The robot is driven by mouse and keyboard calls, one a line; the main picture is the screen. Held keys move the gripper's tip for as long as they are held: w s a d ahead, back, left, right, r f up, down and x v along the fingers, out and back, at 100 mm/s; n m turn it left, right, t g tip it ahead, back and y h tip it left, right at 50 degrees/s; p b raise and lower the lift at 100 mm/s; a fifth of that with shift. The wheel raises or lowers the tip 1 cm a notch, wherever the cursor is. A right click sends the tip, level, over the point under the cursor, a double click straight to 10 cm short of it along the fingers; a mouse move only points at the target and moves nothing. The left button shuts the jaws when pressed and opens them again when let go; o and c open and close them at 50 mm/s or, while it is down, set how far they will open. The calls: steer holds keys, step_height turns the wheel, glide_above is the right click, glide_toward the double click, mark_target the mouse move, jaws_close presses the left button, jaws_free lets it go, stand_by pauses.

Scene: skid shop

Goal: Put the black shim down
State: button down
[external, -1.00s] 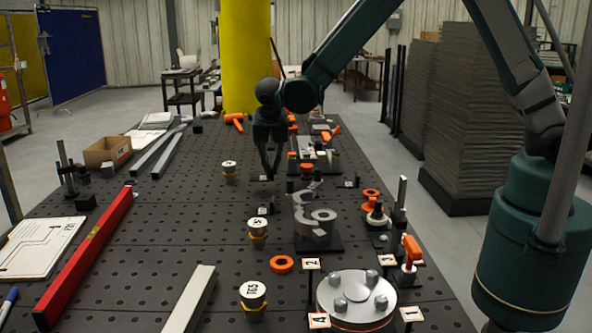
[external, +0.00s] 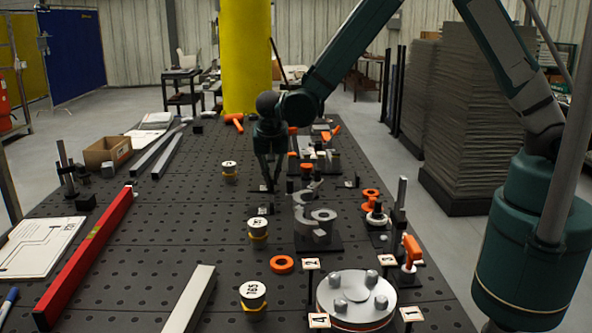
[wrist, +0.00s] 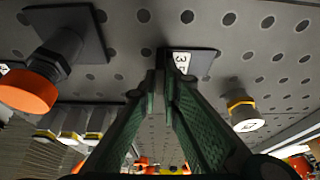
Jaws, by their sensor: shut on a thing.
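The black shim (wrist: 204,62) is a small flat dark plate with a white number label, seen between and just beyond my fingertips in the wrist view. My gripper (wrist: 164,78) is shut on it. In the external view my gripper (external: 270,187) points down low over the perforated table (external: 175,235), behind the grey fixture; the shim is too small and dark there to make out well. The shim is close to the table top, but I cannot tell whether it touches.
A grey ring-shaped fixture (external: 322,216) stands just in front of my gripper. A white-topped cylinder (external: 229,168) is to its left, and another small labelled block (external: 264,210) lies nearer. Orange-topped parts (external: 371,197) stand to the right. The table's left middle is mostly clear.

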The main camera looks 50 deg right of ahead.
steer(key=shift+f, duration=0.1)
steer(key=c, duration=3)
jaws_free()
steer(key=o, duration=0.4)
steer(key=shift+o, duration=0.2)
steer(key=v, duration=1.2)
steer(key=shift+d, duration=0.1)
